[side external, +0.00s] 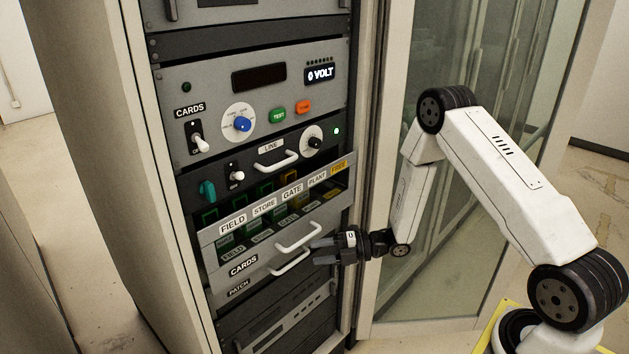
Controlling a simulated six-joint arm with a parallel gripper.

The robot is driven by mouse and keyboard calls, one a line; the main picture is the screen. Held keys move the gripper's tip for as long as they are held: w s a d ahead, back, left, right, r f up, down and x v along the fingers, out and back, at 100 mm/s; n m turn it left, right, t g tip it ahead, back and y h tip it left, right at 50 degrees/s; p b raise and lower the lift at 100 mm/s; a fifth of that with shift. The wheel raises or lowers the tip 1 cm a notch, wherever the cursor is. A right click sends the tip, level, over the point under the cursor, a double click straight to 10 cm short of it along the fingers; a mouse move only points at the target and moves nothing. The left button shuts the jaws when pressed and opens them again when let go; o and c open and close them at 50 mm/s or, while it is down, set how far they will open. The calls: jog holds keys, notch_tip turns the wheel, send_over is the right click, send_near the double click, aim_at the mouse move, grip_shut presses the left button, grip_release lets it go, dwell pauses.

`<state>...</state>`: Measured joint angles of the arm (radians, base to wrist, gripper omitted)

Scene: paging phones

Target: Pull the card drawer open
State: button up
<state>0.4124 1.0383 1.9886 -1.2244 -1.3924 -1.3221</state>
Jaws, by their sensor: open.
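The card drawer (262,256) is a grey panel in the rack, with a black CARDS label (243,266) at its lower left and a pale bar handle (299,236). A strip (288,197) above it reads FIELD, STORE, GATE, PLANT and FREE. Green and yellow cards show in a dark opening behind this strip. My gripper (316,250) is open and points left, close to the right end of the CARDS handle and the handle below. No bar shows clearly between its fingers; I cannot tell whether it touches either handle.
A PATCH panel with its own bar handle (289,262) sits just below. Above are the LINE handle (277,161), knobs, switches and a display (320,73). An open glass door (450,190) stands right of the rack, behind my arm.

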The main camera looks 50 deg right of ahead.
jog(key=v, duration=0.7)
jog(key=shift+s+d, duration=0.2)
jog(key=shift+d, duration=0.1)
jog(key=n+t+y, duration=0.2)
jog(key=n, duration=0.1)
send_near(303, 240)
jog(key=shift+w+a, duration=0.5)
jog(key=shift+w, duration=0.45)
jog(key=shift+f, duration=0.25)
jog(key=shift+x, duration=3.9)
jog(key=shift+r, duration=0.1)
grip_shut()
